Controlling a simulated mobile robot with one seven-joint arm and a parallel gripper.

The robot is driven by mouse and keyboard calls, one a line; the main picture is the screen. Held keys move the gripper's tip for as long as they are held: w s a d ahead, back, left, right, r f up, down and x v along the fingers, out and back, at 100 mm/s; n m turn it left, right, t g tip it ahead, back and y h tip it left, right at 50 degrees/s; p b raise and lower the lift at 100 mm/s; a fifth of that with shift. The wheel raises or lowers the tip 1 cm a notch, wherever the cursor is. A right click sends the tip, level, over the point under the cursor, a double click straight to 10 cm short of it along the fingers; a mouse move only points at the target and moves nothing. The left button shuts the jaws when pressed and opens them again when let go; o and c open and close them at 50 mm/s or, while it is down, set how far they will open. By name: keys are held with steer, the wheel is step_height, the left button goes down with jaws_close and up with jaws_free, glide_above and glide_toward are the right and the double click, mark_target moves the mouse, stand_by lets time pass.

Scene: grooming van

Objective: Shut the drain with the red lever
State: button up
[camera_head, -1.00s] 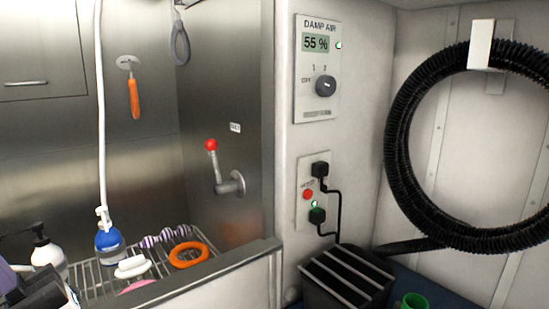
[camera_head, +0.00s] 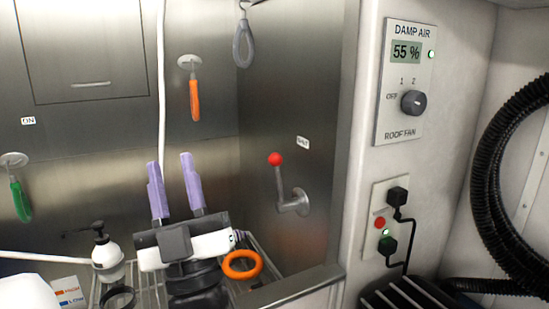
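The drain lever is a metal arm with a red ball knob (camera_head: 275,159). It turns on a pivot (camera_head: 297,203) on the steel side wall of the tub, and the knob points up, slightly left of the pivot. A small label (camera_head: 302,142) sits on the wall to its upper right. It seems to read SHUT. My gripper (camera_head: 176,186) is in the lower middle, with two purple fingers pointing up and a clear gap between them. It is open and empty, left of the lever and apart from it. The drain itself is not seen.
An orange ring (camera_head: 242,264) lies on the wire rack beside my gripper. A pump bottle (camera_head: 107,256) stands at left. The tub edge (camera_head: 290,290) runs below the lever.

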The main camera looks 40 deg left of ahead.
steer(key=w+a+m+t+h+p, duration=0.4)
steer(key=w+m+t+h, duration=0.25)
steer(key=h, duration=0.35)
steer(key=m+h+p, duration=0.5)
steer(key=m+h, duration=0.2)
steer(key=h, duration=0.7)
glide_toward(276, 175)
steer(key=shift+t, duration=0.25)
steer(key=p+x, duration=0.4)
steer(key=x, duration=0.5)
steer(key=shift+w+f, duration=0.1)
steer(key=shift+w, duration=0.15)
steer(key=shift+w+a+f, duration=0.1)
steer(key=shift+w+a, duration=0.1)
steer(key=shift+w, duration=0.4)
jaws_close()
